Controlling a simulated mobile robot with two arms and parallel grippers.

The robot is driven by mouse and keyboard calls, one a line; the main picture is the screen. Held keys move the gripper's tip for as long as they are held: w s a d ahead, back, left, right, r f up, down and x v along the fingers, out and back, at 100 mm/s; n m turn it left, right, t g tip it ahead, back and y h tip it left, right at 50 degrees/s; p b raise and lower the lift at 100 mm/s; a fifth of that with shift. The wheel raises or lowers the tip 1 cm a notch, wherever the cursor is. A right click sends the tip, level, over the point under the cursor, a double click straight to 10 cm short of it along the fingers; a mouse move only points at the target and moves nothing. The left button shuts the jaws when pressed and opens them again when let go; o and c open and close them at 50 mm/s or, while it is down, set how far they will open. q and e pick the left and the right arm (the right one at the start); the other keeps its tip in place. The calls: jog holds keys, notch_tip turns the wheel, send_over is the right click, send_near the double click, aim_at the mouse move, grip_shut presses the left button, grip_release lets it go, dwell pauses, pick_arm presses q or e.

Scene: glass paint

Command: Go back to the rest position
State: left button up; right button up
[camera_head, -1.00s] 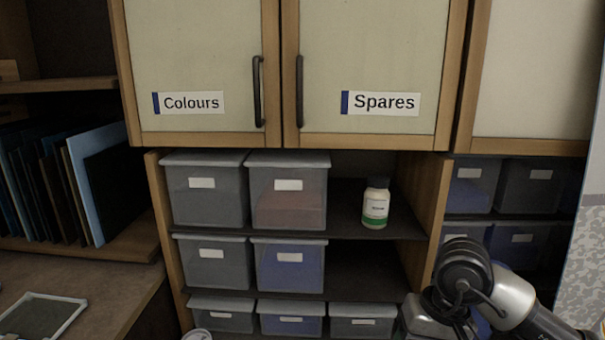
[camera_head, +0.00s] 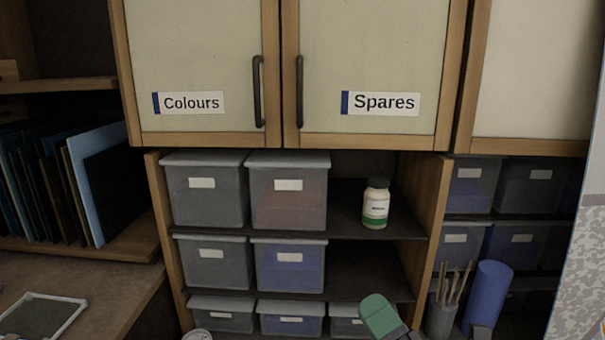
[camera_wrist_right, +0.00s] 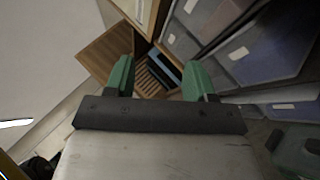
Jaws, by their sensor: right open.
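My right gripper (camera_head: 380,316) shows at the bottom edge of the head view, below the shelves. Only a green fingertip pad and a bit of dark metal are visible there. In the right wrist view both green fingers of the right gripper (camera_wrist_right: 159,72) are spread apart with nothing between them. It is clear of the shelves in front of it. My left gripper is not in view. A white bottle with a dark cap and green band (camera_head: 376,204) stands upright on the upper shelf.
Lidded grey boxes (camera_head: 204,192) fill the left of the shelving. Cupboard doors labelled Colours (camera_head: 188,50) and Spares (camera_head: 370,45) are shut above. A brush pot (camera_head: 441,318) and a blue cylinder (camera_head: 488,290) stand at lower right. Glass sheets (camera_head: 85,180) lean at left.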

jog(key=s+d+f+m+g+h, duration=0.25)
jog(key=d+f+m+h, duration=0.35)
jog(key=f+m, duration=0.4)
jog(key=s+d+f+m+g+h, duration=0.1)
jog(key=d+f+m+g+h, duration=0.3)
jog(key=f+m+h, duration=0.65)
jog(key=s+f+m+g+y, duration=0.1)
jog(key=s+f+m+g, duration=0.35)
jog(key=s, duration=0.35)
jog(key=s+f+m+g+y, duration=0.2)
jog(key=s+f+m+g, duration=0.25)
jog(key=s, duration=0.35)
notch_tip(320, 180, down, 31)
jog(key=g+b, duration=0.2)
jog(key=b, duration=0.4)
jog(key=s+d+f+b, duration=0.1)
jog(key=s+f+b, duration=0.1)
jog(key=s+f, duration=0.6)
jog(key=s+d+f+g+b, duration=0.1)
jog(key=s+d+f+b, duration=0.1)
jog(key=s+f, duration=0.6)
notch_tip(320, 180, down, 5)
jog(key=shift+d+f+n+b, duration=0.15)
jog(key=shift+n+b, duration=0.15)
jog(key=shift+n, duration=0.15)
